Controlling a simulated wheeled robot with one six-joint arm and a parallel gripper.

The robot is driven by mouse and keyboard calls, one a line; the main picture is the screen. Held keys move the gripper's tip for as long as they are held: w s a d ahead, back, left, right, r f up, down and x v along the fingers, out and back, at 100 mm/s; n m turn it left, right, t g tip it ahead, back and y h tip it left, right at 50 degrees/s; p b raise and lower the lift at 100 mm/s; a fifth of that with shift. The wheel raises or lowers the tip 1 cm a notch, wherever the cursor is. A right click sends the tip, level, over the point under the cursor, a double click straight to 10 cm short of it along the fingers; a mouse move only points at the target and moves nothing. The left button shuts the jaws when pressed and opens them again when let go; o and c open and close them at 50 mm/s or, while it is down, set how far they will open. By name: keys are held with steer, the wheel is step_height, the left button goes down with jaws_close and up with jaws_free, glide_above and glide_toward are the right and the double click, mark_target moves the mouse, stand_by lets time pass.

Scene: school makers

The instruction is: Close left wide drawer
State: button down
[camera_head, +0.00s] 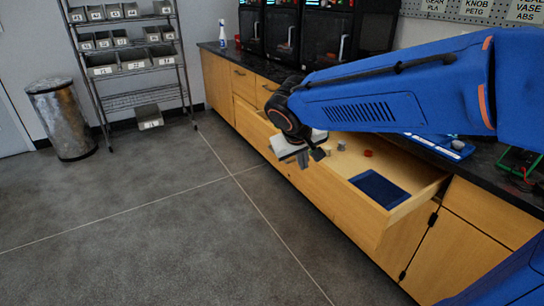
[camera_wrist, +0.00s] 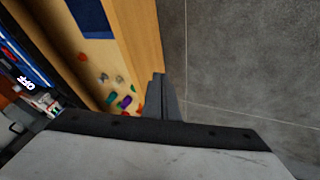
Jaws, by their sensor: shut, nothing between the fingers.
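The wide wooden drawer (camera_head: 345,204) is pulled open from the counter. Its front panel also runs along the left of the wrist view (camera_wrist: 144,40). Inside lie a dark blue tray (camera_head: 384,188) and several small coloured pieces (camera_wrist: 124,101). My gripper (camera_head: 303,159) is shut and empty, pointing down at the far part of the drawer front. In the wrist view its fingers (camera_wrist: 160,82) overlap the outer edge of the front panel. I cannot tell whether they touch it. My arm hides part of the drawer and counter behind it.
The dark countertop (camera_head: 262,66) carries 3D printers (camera_head: 285,32) and a spray bottle (camera_head: 222,38). Closed wooden cabinet fronts (camera_head: 218,85) continue on both sides. A metal bin (camera_head: 62,118) and a wire shelf with grey boxes (camera_head: 133,60) stand far left. The grey floor (camera_head: 150,220) is clear.

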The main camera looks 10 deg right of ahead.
steer(key=w+a+f+n+t, duration=0.1)
steer(key=w+a+f+t, duration=0.1)
steer(key=w+a, duration=0.95)
steer(key=w+d+f, duration=0.6)
steer(key=shift+f+h, duration=0.25)
steer(key=shift+h, duration=0.05)
steer(key=shift+d, duration=0.2)
steer(key=w+d, duration=0.4)
steer(key=d, duration=0.7)
steer(key=w+d, duration=0.4)
steer(key=d, duration=0.7)
steer(key=w+d, duration=0.4)
steer(key=d, duration=0.7)
steer(key=shift+w+d+r, duration=0.1)
steer(key=shift+d, duration=0.15)
